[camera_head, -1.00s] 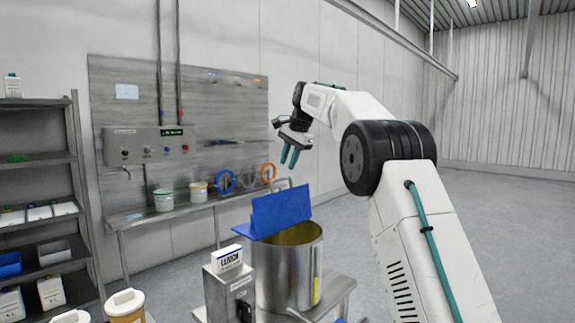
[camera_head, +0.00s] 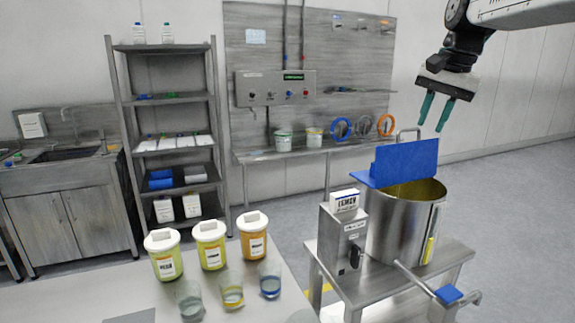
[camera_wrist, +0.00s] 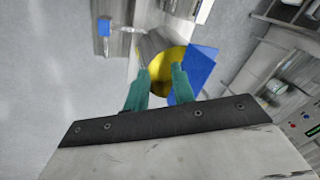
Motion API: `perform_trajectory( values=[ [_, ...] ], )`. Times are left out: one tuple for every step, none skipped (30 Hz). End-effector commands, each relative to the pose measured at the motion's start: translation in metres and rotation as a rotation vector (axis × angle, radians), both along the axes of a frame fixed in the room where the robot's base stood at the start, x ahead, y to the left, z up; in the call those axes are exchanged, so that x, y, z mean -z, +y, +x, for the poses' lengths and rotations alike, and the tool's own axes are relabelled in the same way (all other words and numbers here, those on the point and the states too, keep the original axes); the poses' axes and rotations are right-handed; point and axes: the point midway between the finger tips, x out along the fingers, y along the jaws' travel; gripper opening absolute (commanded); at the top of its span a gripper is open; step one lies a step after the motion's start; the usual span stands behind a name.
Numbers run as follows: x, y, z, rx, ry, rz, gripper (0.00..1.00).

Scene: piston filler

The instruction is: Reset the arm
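My gripper (camera_head: 433,111) is at the upper right of the head view, its two green fingers pointing down and spread apart with nothing between them. It hangs above and a little behind the steel hopper (camera_head: 385,230), clear of it. In the wrist view my gripper (camera_wrist: 160,88) also shows open, with the hopper's yellow inside (camera_wrist: 168,64) beyond the fingertips. A blue lid or panel (camera_head: 405,162) stands tilted up at the hopper's rim.
At lower left, a worktop (camera_head: 125,290) holds several tubs and glasses. A shelf rack (camera_head: 165,47) and a wall bench (camera_head: 350,143) stand behind. Floor at right is clear.

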Motion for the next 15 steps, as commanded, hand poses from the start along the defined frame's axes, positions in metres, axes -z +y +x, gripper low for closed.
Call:
perform_trajectory(
  values=[
    [0.004,0.007,-0.027,-0.044,0.002,-0.017,0.25],
    [0.008,0.011,-0.042,-0.070,0.006,-0.027,0.25],
    [0.014,0.015,-0.061,-0.108,0.010,-0.040,0.25],
    [0.020,0.018,-0.076,-0.137,0.015,-0.050,0.25],
    [0.025,0.021,-0.090,-0.164,0.019,-0.061,0.25],
    [0.033,0.024,-0.109,-0.200,0.024,-0.074,0.25],
    [0.040,0.027,-0.124,-0.228,0.026,-0.084,0.25],
    [0.047,0.029,-0.138,-0.256,0.030,-0.093,0.25],
    [0.057,0.032,-0.158,-0.294,0.036,-0.105,0.25],
    [0.065,0.034,-0.172,-0.323,0.040,-0.114,0.25],
    [0.073,0.036,-0.187,-0.351,0.043,-0.124,0.25],
    [0.086,0.038,-0.205,-0.389,0.049,-0.136,0.25],
    [0.095,0.039,-0.219,-0.417,0.052,-0.145,0.25],
    [0.104,0.041,-0.233,-0.447,0.056,-0.153,0.25],
    [0.117,0.042,-0.251,-0.483,0.061,-0.165,0.25]
  ],
)
